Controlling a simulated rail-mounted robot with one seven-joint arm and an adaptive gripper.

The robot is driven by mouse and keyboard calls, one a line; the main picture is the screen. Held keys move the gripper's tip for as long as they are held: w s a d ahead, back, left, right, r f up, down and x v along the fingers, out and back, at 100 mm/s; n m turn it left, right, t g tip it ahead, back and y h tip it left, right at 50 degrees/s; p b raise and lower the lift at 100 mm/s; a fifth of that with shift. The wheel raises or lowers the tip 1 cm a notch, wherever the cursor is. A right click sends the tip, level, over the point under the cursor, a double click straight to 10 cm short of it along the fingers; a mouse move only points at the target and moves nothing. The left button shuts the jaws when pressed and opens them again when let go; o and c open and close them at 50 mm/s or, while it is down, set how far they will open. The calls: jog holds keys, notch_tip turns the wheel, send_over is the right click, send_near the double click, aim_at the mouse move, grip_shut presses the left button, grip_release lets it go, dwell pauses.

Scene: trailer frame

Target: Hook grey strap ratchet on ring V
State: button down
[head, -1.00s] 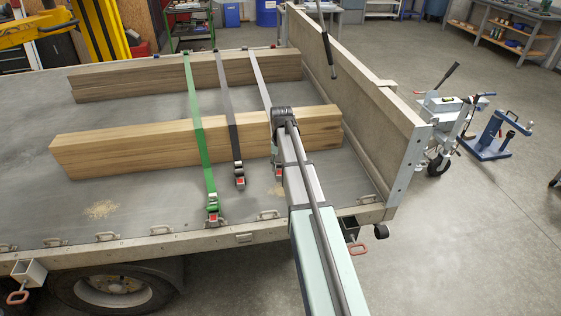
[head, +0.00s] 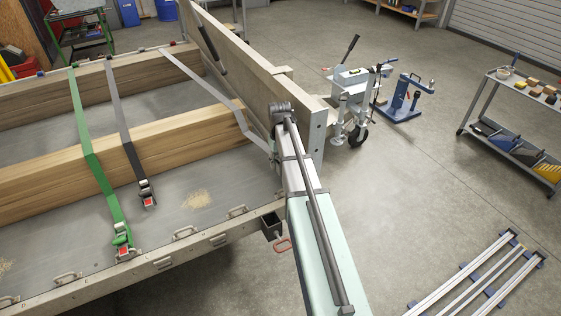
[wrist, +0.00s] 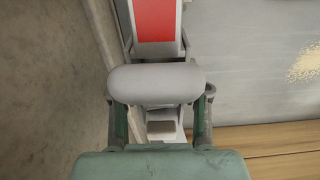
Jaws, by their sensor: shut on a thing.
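My gripper (wrist: 158,98) is shut on the grey strap ratchet (wrist: 157,84), whose rounded grey bar lies between the fingers in the wrist view. A red label (wrist: 155,20) shows on the ratchet beyond the bar. In the head view the light grey strap (head: 203,83) crosses the timber and bends right, down toward my gripper. My arm hides the gripper and most of the ratchet there. Lashing rings, such as one (head: 237,211) near the corner and another (head: 186,232), line the trailer's edge. Their letters are too small to read, so I cannot tell which is ring V.
A green strap (head: 92,165) and a dark grey strap (head: 121,125) cross the timber beams (head: 165,145) at left. The end board (head: 262,88) rises close beside my arm.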

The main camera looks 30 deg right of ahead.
aim_at(279, 185)
jog(key=shift+a, duration=0.35)
jog(key=shift+f+b, duration=2.85)
jog(key=shift+f, duration=1.95)
jog(key=shift+c, duration=2.3)
grip_release()
